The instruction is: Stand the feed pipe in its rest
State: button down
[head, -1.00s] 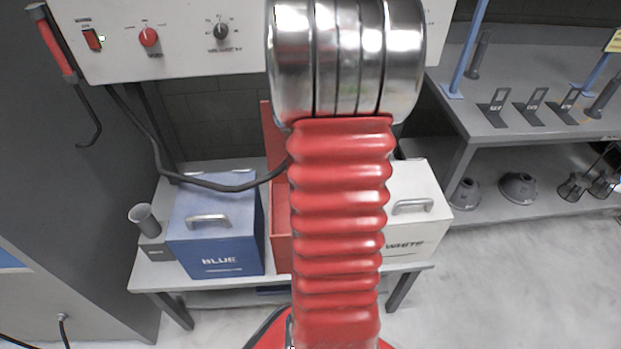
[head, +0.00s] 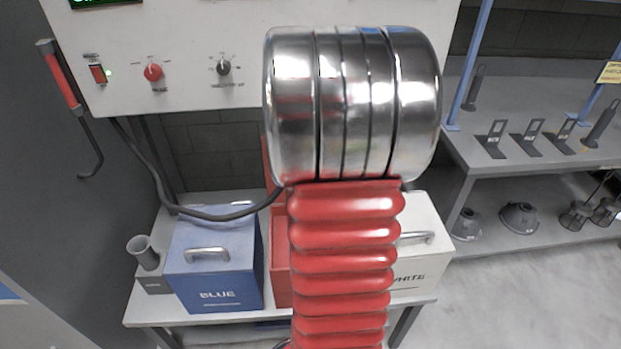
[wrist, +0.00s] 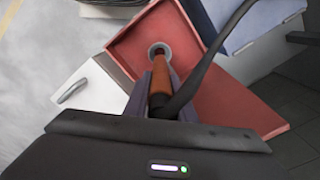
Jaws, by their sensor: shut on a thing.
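In the wrist view my gripper (wrist: 158,98) is shut on the feed pipe (wrist: 161,75), which has an orange-brown grip. The pipe points away from me over the open red box (wrist: 125,48). A pale ring (wrist: 159,49) shows at its far end; I cannot tell whether it touches the box. A black hose (wrist: 205,68) runs from beside the gripper. In the head view my arm hides the gripper and pipe. A grey holder with an upright flared cup (head: 146,256), seemingly the rest, stands left of the blue box; its cup looks empty.
The blue box (head: 214,270) and white box (head: 425,250) are closed and flank the red box (head: 280,260) on a bench. A control panel (head: 190,40) is above; the hose hangs from it. A red-handled hook (head: 62,85) hangs at left. A shelf (head: 540,150) stands right.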

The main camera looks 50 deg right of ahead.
jog(key=shift+r, duration=0.1)
jog(key=shift+r, duration=0.9)
dwell(0.7)
